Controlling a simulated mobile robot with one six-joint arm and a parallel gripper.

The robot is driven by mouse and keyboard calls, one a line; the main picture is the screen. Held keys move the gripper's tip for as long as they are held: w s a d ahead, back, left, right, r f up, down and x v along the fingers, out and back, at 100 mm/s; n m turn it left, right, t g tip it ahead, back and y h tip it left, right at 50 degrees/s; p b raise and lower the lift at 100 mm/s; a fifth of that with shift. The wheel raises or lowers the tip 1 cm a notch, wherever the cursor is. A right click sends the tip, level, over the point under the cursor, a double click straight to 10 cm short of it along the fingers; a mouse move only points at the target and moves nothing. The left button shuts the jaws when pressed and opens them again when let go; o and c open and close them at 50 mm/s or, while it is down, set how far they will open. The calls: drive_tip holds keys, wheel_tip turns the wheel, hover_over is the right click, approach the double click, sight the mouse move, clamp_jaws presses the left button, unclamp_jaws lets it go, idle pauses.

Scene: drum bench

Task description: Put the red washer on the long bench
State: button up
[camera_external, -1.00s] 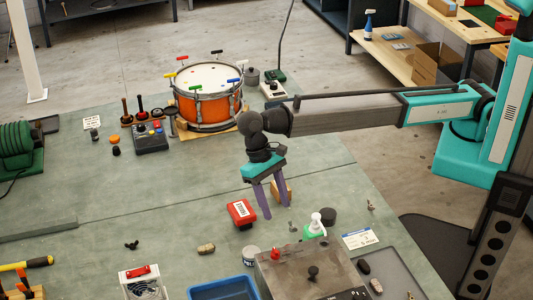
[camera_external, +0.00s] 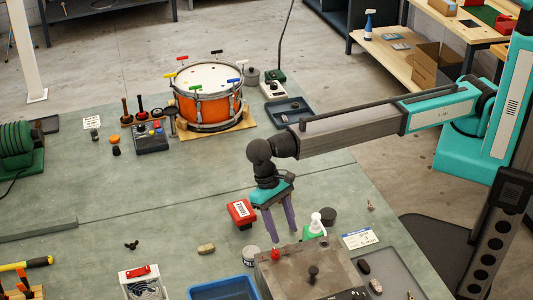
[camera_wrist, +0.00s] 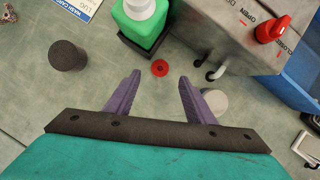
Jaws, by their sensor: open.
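The red washer (camera_wrist: 160,68) is a small flat ring lying on the grey-green bench top (camera_wrist: 85,95), beside the black base of a green bottle (camera_wrist: 140,22). I cannot make it out in the external view. My gripper (camera_external: 281,235) points down over the bench, with its purple fingers apart. In the wrist view my gripper (camera_wrist: 160,79) is open and empty, and the washer shows just beyond the fingertips, between their lines. The long grey-green bench (camera_external: 180,215) fills much of the external view.
Close to the gripper are a red box (camera_external: 241,213), a black cylinder (camera_external: 328,216), the green bottle with white pump (camera_external: 316,226) and a grey metal box (camera_external: 300,275) with red knob. A blue bin (camera_external: 222,289) stands in front.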

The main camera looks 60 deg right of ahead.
drive_tip(key=shift+f, duration=0.1)
drive_tip(key=shift+p+x, duration=0.75)
drive_tip(key=shift+x, duration=0.15)
drive_tip(key=shift+p+x, duration=0.5)
drive_tip(key=shift+x, duration=1.15)
drive_tip(key=shift+s, duration=0.15)
drive_tip(key=c, duration=1.1)
drive_tip(key=shift+c, duration=0.7)
wheel_tip(320, 180, up, 18)
drive_tip(key=b, duration=0.5)
